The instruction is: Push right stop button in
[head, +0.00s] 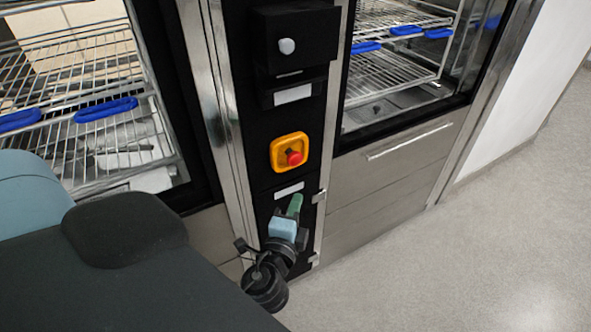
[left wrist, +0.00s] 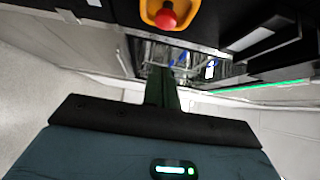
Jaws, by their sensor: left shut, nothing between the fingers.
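One stop button (head: 293,157) shows, a red knob on a square yellow-orange housing (head: 279,143). It is on the black column between two glass-fronted washers. It also shows at the top of the left wrist view (left wrist: 166,18). My left gripper (head: 295,202) is below the button in the head view, in front of the lower column. Its green fingers are closed together and empty. In the left wrist view the shut fingers (left wrist: 162,75) point forward, with the button beyond their tips in the picture. I see a gap between fingers and button in the head view. My right gripper is out of view.
Wire racks with blue handles (head: 106,109) stand inside the left washer. Metal door frames (head: 212,90) flank the column. The grey floor (head: 450,255) at the right is clear.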

